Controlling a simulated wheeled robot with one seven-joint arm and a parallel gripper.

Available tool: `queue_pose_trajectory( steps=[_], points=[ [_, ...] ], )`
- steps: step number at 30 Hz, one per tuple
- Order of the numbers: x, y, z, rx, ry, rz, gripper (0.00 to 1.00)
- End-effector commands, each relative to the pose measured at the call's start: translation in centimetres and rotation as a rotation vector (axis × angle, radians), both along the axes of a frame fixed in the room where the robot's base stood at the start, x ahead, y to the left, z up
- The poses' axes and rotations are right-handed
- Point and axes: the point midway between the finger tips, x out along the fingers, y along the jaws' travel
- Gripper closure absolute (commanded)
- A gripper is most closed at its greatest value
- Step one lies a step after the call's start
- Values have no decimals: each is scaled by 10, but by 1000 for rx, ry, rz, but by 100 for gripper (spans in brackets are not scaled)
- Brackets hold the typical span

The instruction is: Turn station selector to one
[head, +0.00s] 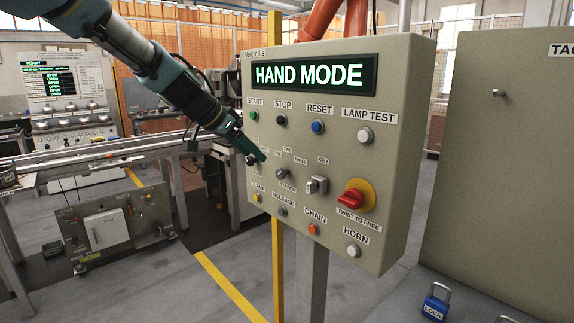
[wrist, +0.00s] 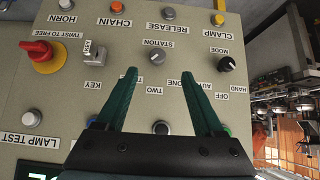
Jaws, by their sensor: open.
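The station selector (head: 281,174) is a small grey knob on the beige control panel, with a STATION label below it and the labels ONE, TWO and THREE above. It also shows in the wrist view (wrist: 157,56), where the panel appears upside down. I cannot tell for sure which number it points to. My gripper (head: 262,157) has dark green fingers and is open and empty in front of the panel. In the wrist view my gripper (wrist: 162,73) has its fingertips spread to either side of the selector's line, with the knob seen just beyond them. I see no contact with it.
The black mode knob (wrist: 226,63) is close beside the selector. A key switch (head: 317,186) and a red twist-to-free knob (head: 351,198) are to its right. Push buttons sit above and below. The display (head: 312,74) reads HAND MODE. A grey cabinet (head: 510,170) stands at right.

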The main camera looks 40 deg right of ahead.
Motion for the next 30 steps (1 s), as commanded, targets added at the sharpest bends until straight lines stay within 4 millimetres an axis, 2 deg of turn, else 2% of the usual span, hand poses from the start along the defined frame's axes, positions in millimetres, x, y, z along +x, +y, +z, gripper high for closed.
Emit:
queue_pose_trajectory(
  steps=[5, 18, 24, 30],
  points=[
    [-4, -15, -3, -11, -3, -20, 30],
    [-7, -67, -57, -8, -2, -16, 30],
    [-7, -79, -70, -9, -4, -16, 30],
    [-7, -81, -74, -9, -5, -14, 30]
  ],
)
